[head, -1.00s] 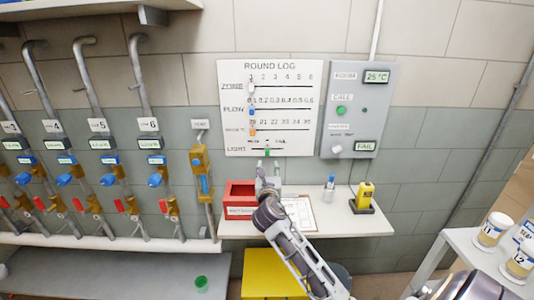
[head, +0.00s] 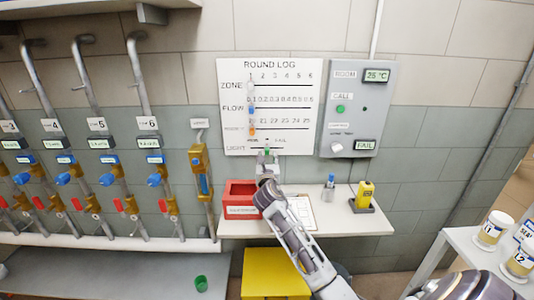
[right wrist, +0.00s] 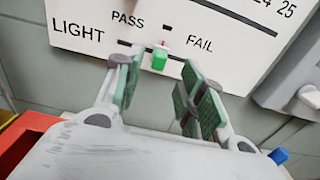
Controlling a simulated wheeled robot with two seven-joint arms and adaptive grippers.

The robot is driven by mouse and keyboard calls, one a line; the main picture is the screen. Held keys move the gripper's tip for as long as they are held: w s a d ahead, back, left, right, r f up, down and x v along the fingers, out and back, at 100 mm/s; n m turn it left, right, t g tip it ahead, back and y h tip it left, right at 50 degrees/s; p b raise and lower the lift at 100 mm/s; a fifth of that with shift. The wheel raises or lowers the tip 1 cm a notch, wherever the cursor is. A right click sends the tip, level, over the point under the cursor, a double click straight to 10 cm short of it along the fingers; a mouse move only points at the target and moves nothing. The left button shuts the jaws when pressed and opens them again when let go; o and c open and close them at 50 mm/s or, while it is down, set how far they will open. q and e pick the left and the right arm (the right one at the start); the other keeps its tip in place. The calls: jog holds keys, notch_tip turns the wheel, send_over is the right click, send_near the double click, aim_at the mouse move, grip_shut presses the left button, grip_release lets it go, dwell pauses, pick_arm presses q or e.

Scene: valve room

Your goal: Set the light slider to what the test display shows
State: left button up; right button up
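The round log board (head: 290,70) hangs on the wall, with its LIGHT row at the bottom. The green light slider (right wrist: 160,58) sits on its short track between the PASS and FAIL labels; it also shows in the head view (head: 267,152). The test display (head: 366,145) on the grey panel reads FAIL. My right gripper (right wrist: 160,80) is open, its fingers on either side of and just short of the slider; it also shows in the head view (head: 267,157). Contact with the slider cannot be told. My left gripper is not in view.
The shelf (head: 340,228) below the board holds a red box (head: 241,200), a clipboard (head: 301,212), a cup with a blue-topped item (head: 328,190) and a yellow device (head: 364,193). The grey panel (head: 347,75) is right of the board. Pipes with valves fill the left.

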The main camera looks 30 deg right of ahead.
aim_at(267, 152)
jog(key=x, duration=0.2)
jog(key=shift+w+d, duration=0.15)
jog(key=shift+w, duration=0.2)
jog(key=shift+x, duration=1.7)
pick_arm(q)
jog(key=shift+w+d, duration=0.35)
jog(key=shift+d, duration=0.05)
pick_arm(e)
jog(key=shift+w+d, duration=0.2)
jog(key=shift+w, duration=0.1)
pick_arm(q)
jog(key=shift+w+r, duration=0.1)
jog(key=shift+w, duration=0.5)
pick_arm(e)
grip_shut()
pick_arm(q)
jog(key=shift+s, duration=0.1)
